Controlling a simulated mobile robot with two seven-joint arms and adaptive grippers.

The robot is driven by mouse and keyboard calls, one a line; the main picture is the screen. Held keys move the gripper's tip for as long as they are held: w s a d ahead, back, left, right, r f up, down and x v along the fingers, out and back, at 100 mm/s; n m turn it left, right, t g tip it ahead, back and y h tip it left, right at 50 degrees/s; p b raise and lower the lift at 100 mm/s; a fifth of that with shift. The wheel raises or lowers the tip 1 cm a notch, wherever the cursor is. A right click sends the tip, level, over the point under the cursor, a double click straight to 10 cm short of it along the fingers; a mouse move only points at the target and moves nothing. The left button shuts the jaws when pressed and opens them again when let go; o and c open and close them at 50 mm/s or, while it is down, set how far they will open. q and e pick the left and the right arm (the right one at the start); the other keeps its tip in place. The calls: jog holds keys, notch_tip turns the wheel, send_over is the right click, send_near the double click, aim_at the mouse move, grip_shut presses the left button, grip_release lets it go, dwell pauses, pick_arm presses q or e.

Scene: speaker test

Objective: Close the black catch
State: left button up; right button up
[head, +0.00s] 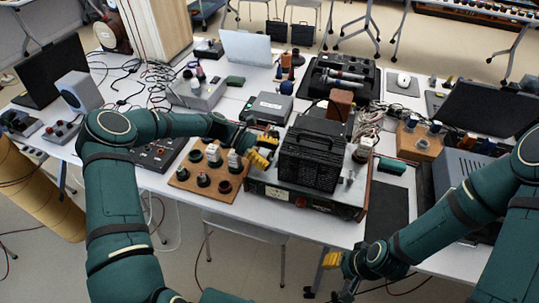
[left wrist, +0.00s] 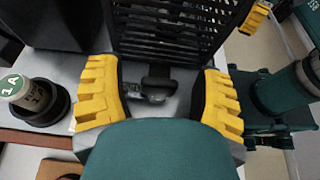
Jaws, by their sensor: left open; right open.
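A black louvred box (head: 312,155) with a top handle stands on a metal-fronted unit (head: 300,197). Its slatted face also fills the top of the left wrist view (left wrist: 175,32). A small black catch (left wrist: 159,78) on a grey metal base shows below the slats; I cannot make it out in the head view. My left gripper (head: 262,153) is at the box's left side. Its yellow fingers are open, one on either side of the catch in the left wrist view, with gaps between. My right gripper (head: 333,260) is open and empty, low in front of the table edge.
A wooden board (head: 178,176) with several round holders lies left of the box. One labelled piece (left wrist: 28,95) stands close beside the left finger in the left wrist view. Cables (head: 372,125) lie behind right. A dark mat (head: 388,212) lies to the right.

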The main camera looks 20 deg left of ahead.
pick_arm(q)
grip_shut()
jog(key=shift+g, duration=0.3)
jog(key=m+g+b, duration=0.1)
jog(key=m+g+y+b, duration=0.1)
jog(key=m+g, duration=0.1)
jog(key=m+g+b, duration=0.1)
jog(key=shift+f, duration=0.25)
jog(key=m+g+y+b, duration=0.1)
jog(key=m+g, duration=0.1)
jog(key=shift+m+g+y+b, duration=0.3)
jog(key=shift+r+m+g+y+b, duration=0.1)
jog(key=shift+m+g+y+b, duration=0.65)
jog(key=shift+m+g, duration=0.35)
